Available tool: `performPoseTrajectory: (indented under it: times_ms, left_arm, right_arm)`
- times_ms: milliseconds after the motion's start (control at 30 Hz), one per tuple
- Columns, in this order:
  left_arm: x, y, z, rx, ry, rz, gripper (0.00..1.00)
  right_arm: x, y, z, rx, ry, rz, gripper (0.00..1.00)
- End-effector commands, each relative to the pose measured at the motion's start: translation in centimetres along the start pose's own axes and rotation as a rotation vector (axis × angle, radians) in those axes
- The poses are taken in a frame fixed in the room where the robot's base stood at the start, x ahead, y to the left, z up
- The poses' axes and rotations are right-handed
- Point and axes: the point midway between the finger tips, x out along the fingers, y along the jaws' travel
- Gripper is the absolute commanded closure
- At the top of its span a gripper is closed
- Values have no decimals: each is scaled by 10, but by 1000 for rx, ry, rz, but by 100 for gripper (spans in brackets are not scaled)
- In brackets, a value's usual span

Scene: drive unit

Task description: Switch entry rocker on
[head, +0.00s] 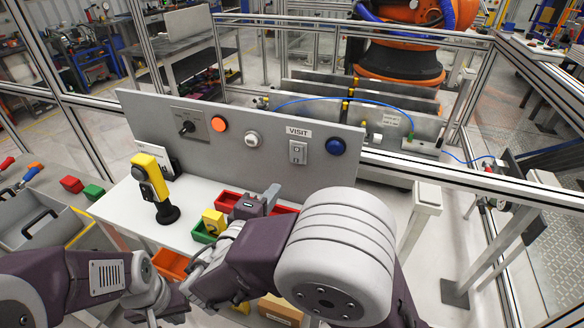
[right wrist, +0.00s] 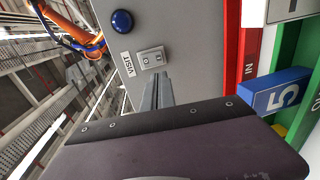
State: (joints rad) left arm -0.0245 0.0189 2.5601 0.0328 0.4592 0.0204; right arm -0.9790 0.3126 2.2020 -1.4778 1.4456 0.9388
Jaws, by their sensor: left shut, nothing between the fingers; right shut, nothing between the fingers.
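The rocker switch (head: 298,152) is a light square plate under the VISIT label on the upright grey panel. In the right wrist view the rocker switch (right wrist: 151,58) shows small marks on its face; which side is pressed in I cannot tell. My right gripper (head: 272,191) is shut and empty, below and slightly left of the switch, apart from it. In the right wrist view its closed fingertips (right wrist: 162,78) point toward the panel just beside the switch. My left gripper (head: 150,316) is low at the bottom left, away from the panel; its fingers are hard to make out.
The panel (head: 130,105) also carries a dark rotary knob (head: 186,127), an orange button (head: 218,124), a white button (head: 251,139) and a blue button (head: 336,147). A yellow upright handset (head: 150,180) stands on the white table (head: 120,205). Coloured bins lie below my right gripper.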

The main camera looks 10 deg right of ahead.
Motion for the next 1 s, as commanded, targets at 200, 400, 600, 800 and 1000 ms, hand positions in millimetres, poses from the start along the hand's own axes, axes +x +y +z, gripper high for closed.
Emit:
performPoseTrajectory:
  times_ms: [200, 400, 600, 800, 1000]
  left_arm:
    - [-8, 0, -1, 1, 0, 0, 100]
    - [-16, 0, -2, 1, 0, 0, 100]
    - [-24, 0, -3, 1, 0, 0, 100]
    - [-25, 0, -3, 1, 0, 0, 100]
    - [-24, 0, -3, 1, 0, 0, 100]
  right_arm:
    - [46, 2, 2, -1, -8, -1, 100]
    - [89, 1, 2, -2, -7, -2, 100]
    - [119, 1, 1, -2, -3, -2, 100]
    - [129, 0, 1, -1, -1, -1, 100]
    - [130, -1, 1, -1, -1, -1, 100]
